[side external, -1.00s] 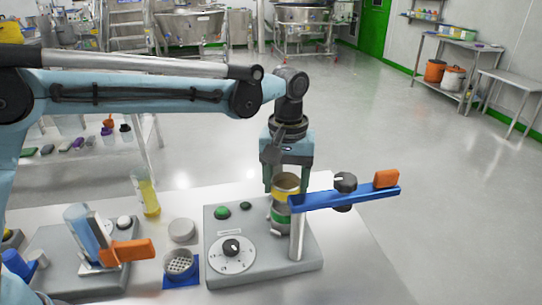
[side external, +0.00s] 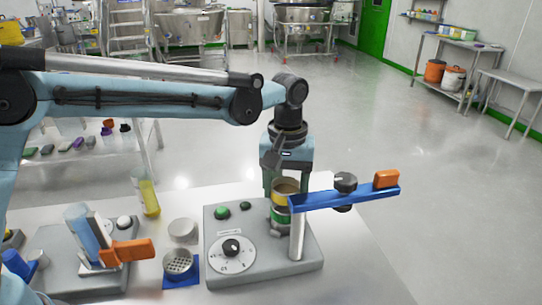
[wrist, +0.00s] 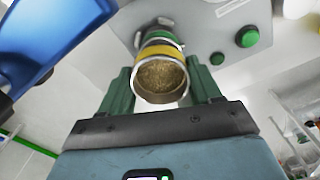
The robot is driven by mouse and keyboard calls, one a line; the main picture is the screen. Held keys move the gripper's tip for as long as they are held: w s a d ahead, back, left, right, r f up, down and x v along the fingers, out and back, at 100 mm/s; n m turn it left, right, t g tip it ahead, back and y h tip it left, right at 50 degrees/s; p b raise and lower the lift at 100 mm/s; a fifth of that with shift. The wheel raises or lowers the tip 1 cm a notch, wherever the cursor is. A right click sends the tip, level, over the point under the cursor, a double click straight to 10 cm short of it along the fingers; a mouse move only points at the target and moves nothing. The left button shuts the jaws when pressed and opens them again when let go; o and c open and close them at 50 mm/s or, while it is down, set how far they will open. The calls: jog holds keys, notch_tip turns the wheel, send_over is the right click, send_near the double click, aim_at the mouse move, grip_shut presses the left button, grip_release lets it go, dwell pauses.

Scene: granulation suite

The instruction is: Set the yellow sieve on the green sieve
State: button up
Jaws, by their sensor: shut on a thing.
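The yellow sieve (side external: 281,199) is a metal cup with a yellow band, upright between the fingers of my gripper (side external: 285,188). In the wrist view the yellow sieve (wrist: 160,52) holds brown granules, and my gripper (wrist: 161,88) has a green finger on either side of it. The green sieve (side external: 278,217) stands on the grey machine base, directly under the yellow one and in line with it. No clear gap shows between them, but I cannot tell if they are fully seated. The blue clamp arm partly hides the right side of the stack.
The blue clamp arm (side external: 345,196) with an orange end and dark knob sticks out right of the stack, close to my gripper. The grey machine base (side external: 270,262) carries a dial and green buttons. A perforated cup (side external: 178,262), a round lid (side external: 183,229) and a yellow bottle (side external: 148,195) stand left.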

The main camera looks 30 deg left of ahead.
jog(key=shift+f, duration=0.9)
dwell(1.6)
jog(key=o, duration=1.3)
jog(key=shift+r, duration=0.1)
jog(key=shift+r, duration=3.95)
jog(key=shift+a, duration=0.1)
